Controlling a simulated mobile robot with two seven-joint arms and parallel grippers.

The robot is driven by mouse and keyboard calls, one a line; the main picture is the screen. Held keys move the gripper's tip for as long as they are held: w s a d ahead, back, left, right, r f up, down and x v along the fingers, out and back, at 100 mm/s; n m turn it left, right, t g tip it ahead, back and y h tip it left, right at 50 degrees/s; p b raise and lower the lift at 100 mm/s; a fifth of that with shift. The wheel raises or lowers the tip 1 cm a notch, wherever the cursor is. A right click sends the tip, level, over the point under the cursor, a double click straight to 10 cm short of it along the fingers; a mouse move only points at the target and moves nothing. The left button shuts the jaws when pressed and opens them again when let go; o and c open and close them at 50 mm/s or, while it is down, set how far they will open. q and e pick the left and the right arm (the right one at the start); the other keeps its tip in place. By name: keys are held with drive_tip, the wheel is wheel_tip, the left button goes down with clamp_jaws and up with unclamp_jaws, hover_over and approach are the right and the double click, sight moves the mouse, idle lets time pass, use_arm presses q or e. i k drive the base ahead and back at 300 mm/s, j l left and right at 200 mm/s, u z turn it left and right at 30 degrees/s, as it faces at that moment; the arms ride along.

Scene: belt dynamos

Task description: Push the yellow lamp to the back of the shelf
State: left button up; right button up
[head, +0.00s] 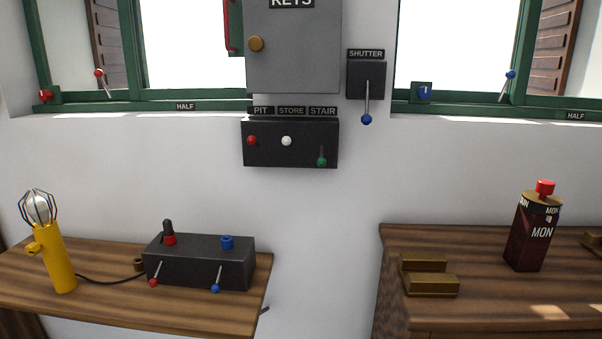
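The yellow lamp (57,262) stands upright near the left end of the left wooden shelf (120,303). It has a yellow handle, a small yellow knob on its side and a wire cage around a pale bulb at the top. A black cord runs from near its base to the right, towards a dark box. Bare wood shows in front of the lamp and some behind it, up to the white wall. Neither of my grippers is in the head view.
The dark control box (200,262) with red and blue levers stands right of the lamp. A right-hand wooden top (480,313) holds brass blocks (430,284) and a dark red "MON" block (529,240). A switch panel (290,155) hangs above.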

sight(46, 231)
drive_tip(key=k+u, duration=0.1)
drive_tip(key=u, duration=1.25)
drive_tip(key=i+j, duration=0.2)
drive_tip(key=j, duration=0.15)
drive_tip(key=i+j+z, duration=0.1)
drive_tip(key=i+j, duration=0.15)
drive_tip(key=i+j+z, duration=0.1)
drive_tip(key=j, duration=0.4)
drive_tip(key=i+j, duration=0.3)
drive_tip(key=i+j+z, duration=0.1)
drive_tip(key=j, duration=0.35)
drive_tip(key=i, duration=0.05)
